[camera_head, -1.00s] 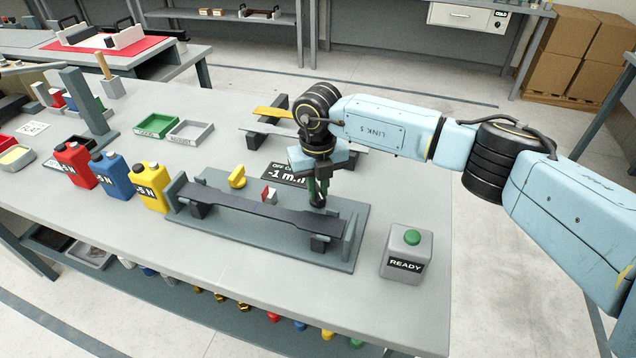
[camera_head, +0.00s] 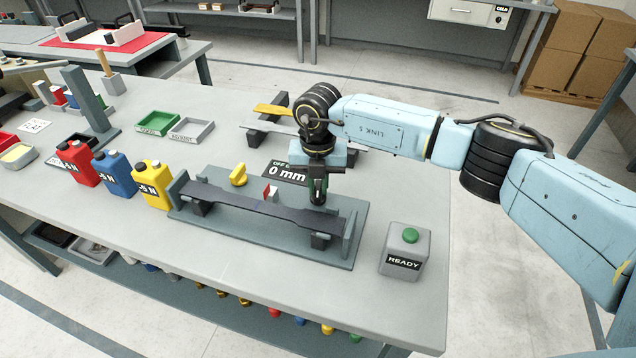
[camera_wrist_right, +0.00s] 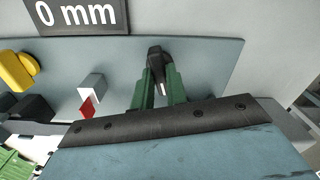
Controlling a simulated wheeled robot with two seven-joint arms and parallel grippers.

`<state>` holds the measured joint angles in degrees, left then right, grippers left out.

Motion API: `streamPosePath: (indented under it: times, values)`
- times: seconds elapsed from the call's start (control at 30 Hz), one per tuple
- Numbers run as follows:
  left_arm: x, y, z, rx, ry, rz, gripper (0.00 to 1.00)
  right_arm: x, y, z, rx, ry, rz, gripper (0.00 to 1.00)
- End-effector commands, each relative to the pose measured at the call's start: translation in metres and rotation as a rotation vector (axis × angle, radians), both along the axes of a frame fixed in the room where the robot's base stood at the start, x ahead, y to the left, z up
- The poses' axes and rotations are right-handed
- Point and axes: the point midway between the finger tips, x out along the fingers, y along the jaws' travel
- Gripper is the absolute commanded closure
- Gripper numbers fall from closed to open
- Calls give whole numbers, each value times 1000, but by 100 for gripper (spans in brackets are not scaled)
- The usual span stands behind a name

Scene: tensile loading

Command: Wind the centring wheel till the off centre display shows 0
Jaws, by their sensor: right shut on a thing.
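The off centre display (camera_head: 287,173) is a black plate behind the test fixture and reads 0 mm. The wrist view shows the same reading on the display (camera_wrist_right: 80,14). My right gripper (camera_head: 318,198) points down at the right part of the fixture base (camera_head: 350,218). In the wrist view the green fingers of my right gripper (camera_wrist_right: 159,78) are closed together at dark tips. It is shut on the centring wheel, which the fingers almost wholly hide. My left gripper is not in view.
A dark bar (camera_head: 255,205) lies along the fixture, with a red and white marker (camera_head: 270,193) and a yellow knob (camera_head: 238,175) behind it. A grey box with a green READY button (camera_head: 410,236) stands at right. Red, blue and yellow (camera_head: 151,187) weights stand at left.

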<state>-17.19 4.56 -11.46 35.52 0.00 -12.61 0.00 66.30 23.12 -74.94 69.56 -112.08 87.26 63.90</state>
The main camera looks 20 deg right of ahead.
Motion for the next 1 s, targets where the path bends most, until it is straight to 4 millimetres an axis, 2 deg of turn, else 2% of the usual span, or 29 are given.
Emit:
streamPosePath:
  times: [0.17, 0.2, 0.37, 0.63, 0.73, 0.87, 1.0]
  values:
    - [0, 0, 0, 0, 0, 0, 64, 3, 0, 3, 1, -8, -1, 100]
    - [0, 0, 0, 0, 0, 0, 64, 3, 0, 3, 1, -8, -1, 83]
    - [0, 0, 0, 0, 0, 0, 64, 2, 0, 2, 1, -6, 0, 64]
    - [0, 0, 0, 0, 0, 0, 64, 1, 0, 2, 0, -3, 1, 64]
    - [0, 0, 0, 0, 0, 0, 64, 2, 0, 8, 1, -5, 1, 64]
    - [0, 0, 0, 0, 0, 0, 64, 2, 0, 28, 2, -7, 2, 64]
    - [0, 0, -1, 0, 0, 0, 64, 2, 0, 60, 1, -8, 2, 64]
